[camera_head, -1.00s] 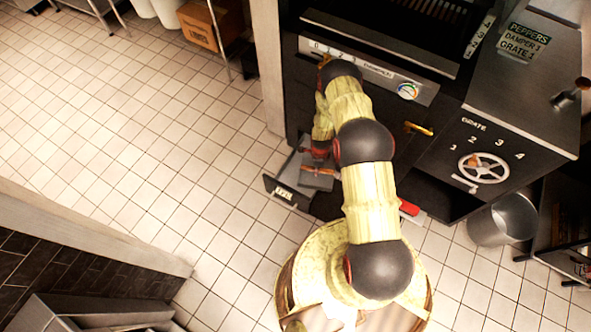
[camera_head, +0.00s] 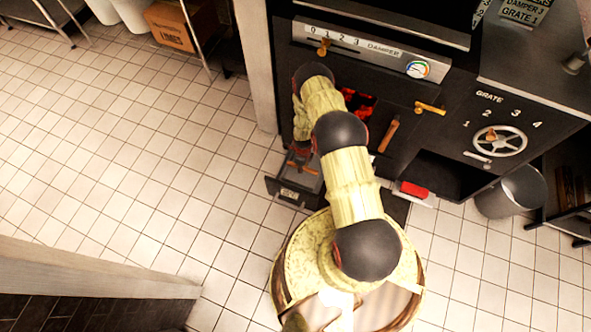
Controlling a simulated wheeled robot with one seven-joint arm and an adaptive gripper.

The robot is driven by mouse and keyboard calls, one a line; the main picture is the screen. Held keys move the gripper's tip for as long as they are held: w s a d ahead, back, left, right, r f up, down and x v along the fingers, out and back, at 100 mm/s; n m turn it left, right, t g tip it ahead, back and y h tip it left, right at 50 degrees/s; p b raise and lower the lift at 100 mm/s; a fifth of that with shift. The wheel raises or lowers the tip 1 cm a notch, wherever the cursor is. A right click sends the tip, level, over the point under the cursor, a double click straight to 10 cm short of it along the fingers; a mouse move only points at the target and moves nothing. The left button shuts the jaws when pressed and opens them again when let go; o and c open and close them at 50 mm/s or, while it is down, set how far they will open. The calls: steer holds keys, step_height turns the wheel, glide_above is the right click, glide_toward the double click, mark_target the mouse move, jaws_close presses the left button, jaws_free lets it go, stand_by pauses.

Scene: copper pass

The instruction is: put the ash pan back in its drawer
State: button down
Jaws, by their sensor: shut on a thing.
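The ash pan (camera_head: 308,180) is a grey metal tray with an orange-brown handle. It sits low at the pulled-out drawer (camera_head: 287,195), a dark box with a labelled front at the foot of the oven. The pan appears to lie within the drawer's outline, but I cannot tell if it is fully seated. My gripper (camera_head: 300,158) is above the pan at its handle and shut on it. My arm hides the drawer's right side and part of the pan.
The black oven has red embers (camera_head: 360,103) in an opening, a wooden handle (camera_head: 388,135) and a brass handle (camera_head: 430,108). A red-handled tool (camera_head: 413,190) lies right of my arm. A metal bucket (camera_head: 512,192) stands further right. The tiled floor at left is clear.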

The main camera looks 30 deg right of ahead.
mark_target(300, 175)
steer(key=shift+w+a+f+b, duration=0.2)
steer(key=shift+f+b, duration=0.1)
steer(key=shift+f, duration=0.2)
steer(key=shift+w+a+f+b, duration=0.15)
steer(key=shift+f+b, duration=0.1)
steer(key=shift+f, duration=0.25)
steer(key=shift+d+f+b, duration=0.1)
steer(key=shift+f+b, duration=1.75)
steer(key=shift+f, duration=1.35)
steer(key=shift+f, duration=0.5)
steer(key=c, duration=1.7)
jaws_free()
steer(key=shift+o, duration=0.2)
step_height(300, 175, up, 12)
steer(key=shift+f, duration=0.1)
